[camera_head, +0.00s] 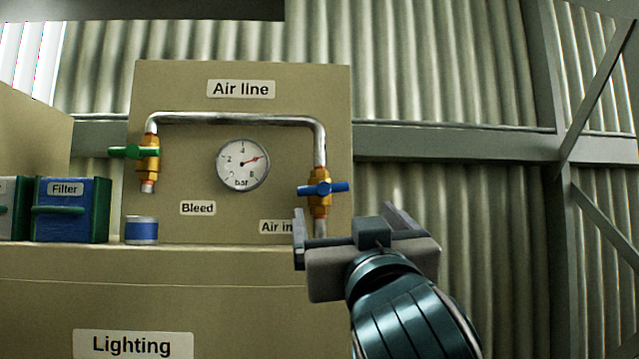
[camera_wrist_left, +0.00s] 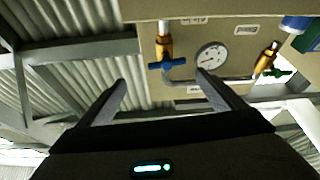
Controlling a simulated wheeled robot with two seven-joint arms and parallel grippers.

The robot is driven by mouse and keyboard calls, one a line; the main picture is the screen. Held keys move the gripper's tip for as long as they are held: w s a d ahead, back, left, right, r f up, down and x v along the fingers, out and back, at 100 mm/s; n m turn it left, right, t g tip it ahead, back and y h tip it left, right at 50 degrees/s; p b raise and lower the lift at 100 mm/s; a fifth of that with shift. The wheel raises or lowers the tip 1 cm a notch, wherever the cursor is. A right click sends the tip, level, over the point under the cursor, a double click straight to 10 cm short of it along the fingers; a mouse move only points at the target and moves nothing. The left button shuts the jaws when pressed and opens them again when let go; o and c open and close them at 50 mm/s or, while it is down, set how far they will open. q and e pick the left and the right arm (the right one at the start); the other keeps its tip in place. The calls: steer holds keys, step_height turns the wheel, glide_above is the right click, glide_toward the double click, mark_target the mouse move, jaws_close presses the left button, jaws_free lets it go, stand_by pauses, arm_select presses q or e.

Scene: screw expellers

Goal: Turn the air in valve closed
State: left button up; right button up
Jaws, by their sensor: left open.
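The air in valve is a brass body with a blue handle (camera_head: 322,188) on the right vertical pipe of the panel. Its handle lies about level, across the pipe. The "Air in" label (camera_head: 275,227) is partly hidden by my gripper. My left gripper (camera_head: 345,210) is open and empty, just below and to the right of the valve in the head view, apart from the handle. In the left wrist view, which is upside down, the blue handle (camera_wrist_left: 168,64) shows beyond the gap between the open fingers (camera_wrist_left: 162,82). My right gripper is not in view.
A bleed valve with a green handle (camera_head: 128,152) is on the left pipe, above a blue and white can (camera_head: 141,230). A round gauge (camera_head: 242,164) sits between the pipes, its red needle pointing right. A blue Filter box (camera_head: 75,222) stands left. Bare corrugated wall lies right.

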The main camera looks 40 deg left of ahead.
mark_target(323, 188)
arm_select(q)
steer(key=shift+s+a+n, duration=0.25)
steer(key=shift+s+n, duration=0.15)
steer(key=shift+s, duration=0.35)
steer(key=shift+w+a+r, duration=0.1)
steer(key=shift+r, duration=0.05)
steer(key=p+x, duration=0.8)
steer(key=x, duration=0.8)
steer(key=shift+r+p, duration=0.15)
steer(key=shift+p, duration=0.25)
steer(key=shift+w+a+r, duration=0.1)
steer(key=shift+w+a, duration=0.2)
steer(key=shift+a, duration=0.15)
